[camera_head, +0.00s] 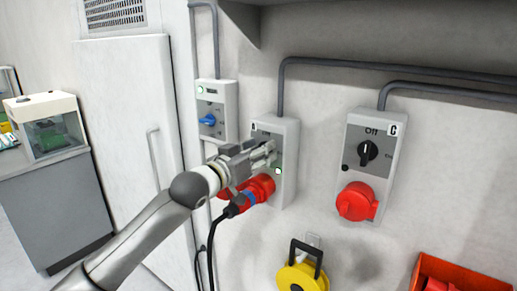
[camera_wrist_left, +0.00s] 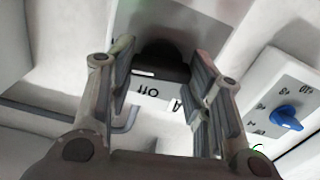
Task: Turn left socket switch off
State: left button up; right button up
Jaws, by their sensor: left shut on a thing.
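The "Off" label shows beside the knob. My right gripper is not in view.
Socket box C (camera_head: 385,128) is to the right, with a black switch (camera_head: 367,152) and closed red cover (camera_head: 356,202). A box with a blue knob (camera_head: 207,119) is left of A. A yellow item (camera_head: 302,277) and red bin (camera_head: 462,270) are below.

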pick_arm(q)
jog(key=n+p, duration=0.2)
jog(key=n, duration=0.1)
jog(key=shift+r+n+p, duration=0.1)
jog(key=shift+n+p, duration=0.2)
jog(key=shift+p, duration=0.05)
jog(key=n+p, duration=0.3)
jog(key=n, duration=0.1)
jog(key=shift+a+n+p, duration=0.1)
jog(key=shift+n+p, duration=0.2)
jog(key=shift+p, duration=0.05)
jog(key=n+p, duration=0.4)
jog(key=n, duration=0.1)
jog(key=shift+w, duration=0.1)
jog(key=shift+f+n+p, duration=0.15)
jog(key=shift+n+p, duration=0.35)
jog(key=shift+n, duration=0.25)
jog(key=shift+f+n+p, duration=0.15)
jog(key=shift+n+p, duration=0.35)
jog(key=shift+n, duration=0.25)
jog(key=o, duration=1)
jog(key=shift+a, duration=0.1)
